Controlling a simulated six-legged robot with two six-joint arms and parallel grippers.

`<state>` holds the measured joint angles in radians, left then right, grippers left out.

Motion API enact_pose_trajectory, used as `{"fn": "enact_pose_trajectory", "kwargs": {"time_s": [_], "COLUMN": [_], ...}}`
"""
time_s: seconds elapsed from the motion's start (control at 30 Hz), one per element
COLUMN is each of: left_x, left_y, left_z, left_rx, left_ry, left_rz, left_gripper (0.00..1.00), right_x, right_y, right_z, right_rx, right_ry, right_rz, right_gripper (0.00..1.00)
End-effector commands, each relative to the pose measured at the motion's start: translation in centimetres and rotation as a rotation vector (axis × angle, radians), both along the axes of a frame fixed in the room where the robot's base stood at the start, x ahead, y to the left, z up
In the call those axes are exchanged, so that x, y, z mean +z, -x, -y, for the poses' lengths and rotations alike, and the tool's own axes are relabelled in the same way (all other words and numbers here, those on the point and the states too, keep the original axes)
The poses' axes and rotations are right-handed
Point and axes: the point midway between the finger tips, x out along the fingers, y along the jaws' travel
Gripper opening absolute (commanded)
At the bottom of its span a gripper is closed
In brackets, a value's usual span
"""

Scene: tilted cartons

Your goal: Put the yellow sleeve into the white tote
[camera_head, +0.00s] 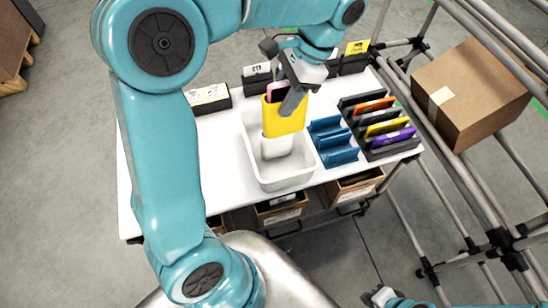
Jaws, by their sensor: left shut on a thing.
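The yellow sleeve (284,119) is held upright by my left gripper (290,92), which is shut on it near its top edge. A pink edge shows at the sleeve's top left, beside the gripper. The white tote (286,184) stands on the white table, and the sleeve appears over its interior. I cannot tell how high the sleeve is above the tote's floor. A whitish item (276,147) shows in the tote, just below the sleeve. My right gripper (381,297) is only partly in view at the bottom edge, away from the table; its fingers are unclear.
A blue holder (334,143) stands right of the tote. A dark rack (381,125) with orange, yellow and purple sleeves stands further right. Black labelled boxes line the back. Drawers hang under the front edge. A tilted carton (470,92) rests on the pipe rack at right.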

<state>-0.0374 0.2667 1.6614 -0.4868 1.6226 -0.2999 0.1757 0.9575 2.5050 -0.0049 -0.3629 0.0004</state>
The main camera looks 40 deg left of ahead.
Motion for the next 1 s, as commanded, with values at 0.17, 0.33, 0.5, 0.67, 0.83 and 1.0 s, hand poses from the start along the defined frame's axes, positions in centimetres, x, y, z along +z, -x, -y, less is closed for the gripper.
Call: {"fn": "enact_pose_trajectory", "kwargs": {"time_s": [0.17, 0.33, 0.5, 0.67, 0.83, 1.0], "left_x": [-2.6, -7.5, -12.4, -15.3, -16.9, -19.7], "left_y": [-0.2, -0.3, -0.2, -0.2, -0.2, 0.0], "left_z": [-0.1, 0.0, 0.1, 0.1, 0.1, 0.1], "left_rx": [0.003, 0.003, 0.002, 0.000, -0.001, 0.000], "left_ry": [0.000, 0.001, 0.001, 0.000, 0.000, 0.001], "left_rz": [-0.006, -0.008, -0.007, -0.005, -0.002, -0.004], "left_gripper": [0.00, 0.00, 0.00, 0.00, 0.00, 0.00], "right_x": [-1.0, -1.4, -1.8, -1.9, -2.0, -2.2], "right_y": [0.0, 0.0, 0.0, 0.0, 0.0, 0.0], "right_z": [0.0, 0.0, 0.0, 0.0, 0.0, 0.0], "right_rx": [0.000, 0.000, 0.000, 0.000, 0.000, 0.000], "right_ry": [0.000, 0.000, 0.000, 0.000, 0.000, 0.000], "right_rz": [0.001, 0.001, 0.001, 0.001, 0.001, 0.000], "right_gripper": [0.00, 0.00, 0.00, 0.00, 0.00, 0.00]}}
